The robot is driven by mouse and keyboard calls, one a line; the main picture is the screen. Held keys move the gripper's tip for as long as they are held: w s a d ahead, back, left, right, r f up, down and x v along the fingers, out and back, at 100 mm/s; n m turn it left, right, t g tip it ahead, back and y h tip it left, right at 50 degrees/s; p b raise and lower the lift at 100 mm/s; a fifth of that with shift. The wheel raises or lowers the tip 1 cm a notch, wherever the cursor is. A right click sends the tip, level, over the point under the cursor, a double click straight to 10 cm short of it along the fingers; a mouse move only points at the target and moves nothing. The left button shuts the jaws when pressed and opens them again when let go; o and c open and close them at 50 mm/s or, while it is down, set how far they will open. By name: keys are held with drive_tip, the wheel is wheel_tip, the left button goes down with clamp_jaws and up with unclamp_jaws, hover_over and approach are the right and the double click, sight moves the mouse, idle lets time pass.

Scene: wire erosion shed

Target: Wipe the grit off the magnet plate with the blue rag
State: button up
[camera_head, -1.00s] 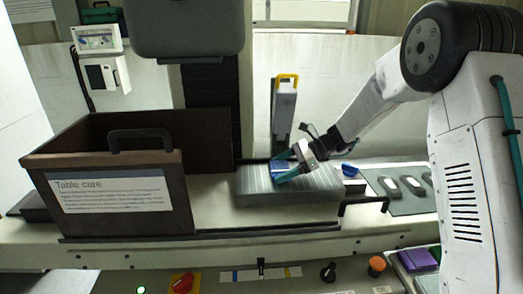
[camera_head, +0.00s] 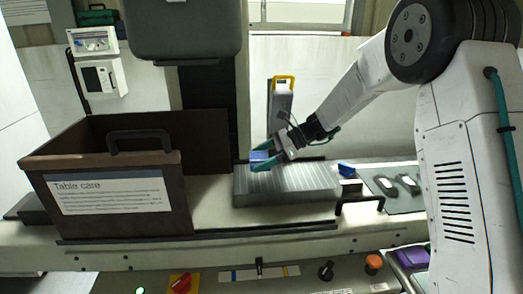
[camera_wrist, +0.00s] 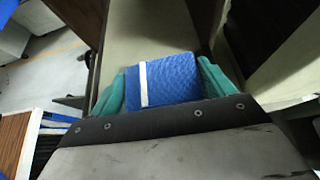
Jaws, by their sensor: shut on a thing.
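The magnet plate (camera_head: 290,185) is a grey ribbed block on the pale machine table, in the middle of the head view. I see no clear grit on its top at this size. My gripper (camera_head: 262,161) is at the plate's far left edge, with teal fingers shut on the blue rag (camera_head: 259,155). In the wrist view the rag (camera_wrist: 175,78), blue with a white stripe, sits between both fingers. I cannot tell whether the rag touches the plate or hangs just above it.
A dark open box (camera_head: 103,195) labelled "Table care" stands left of the plate. A yellow-topped grey unit (camera_head: 282,100) rises behind it. A small blue item (camera_head: 346,169) lies right of the plate. A dark machine head (camera_head: 183,28) hangs above.

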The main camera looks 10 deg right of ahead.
drive_tip(key=shift+r, duration=1.95)
drive_tip(key=shift+d, duration=0.15)
